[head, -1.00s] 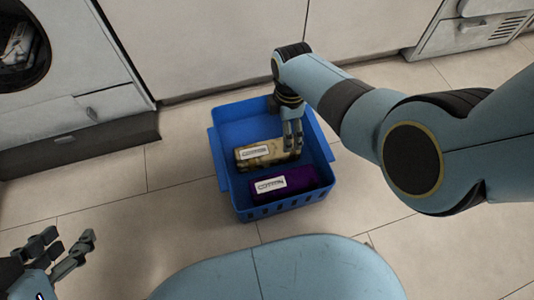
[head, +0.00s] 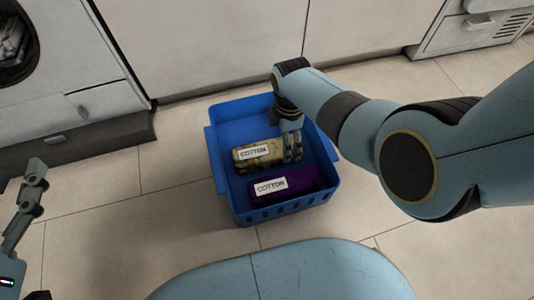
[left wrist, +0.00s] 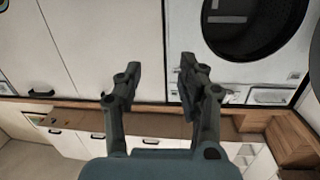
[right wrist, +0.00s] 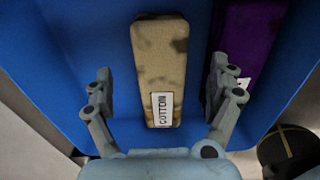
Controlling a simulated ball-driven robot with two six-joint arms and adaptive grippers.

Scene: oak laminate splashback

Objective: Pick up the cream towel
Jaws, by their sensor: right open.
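The cream towel (head: 262,153), a folded bundle with dark blotches and a white COTTON label, lies in the blue basket (head: 243,213). The right wrist view shows it (right wrist: 160,70) lengthwise between the fingers of my right gripper (right wrist: 158,88). Those fingers are open, with blue basket floor visible between each finger and the towel. In the head view my right gripper (head: 292,150) is down in the basket at the towel's right end. My left gripper (left wrist: 160,78) is open and empty, away from the basket; in the head view it shows at the left edge (head: 32,185).
A purple towel (head: 285,187) with a COTTON label lies beside the cream one, towards me; my right gripper's finger on that side is near it (right wrist: 246,45). The basket walls surround both. A white washing machine (head: 85,60) and cabinets stand behind; tiled floor is free around the basket.

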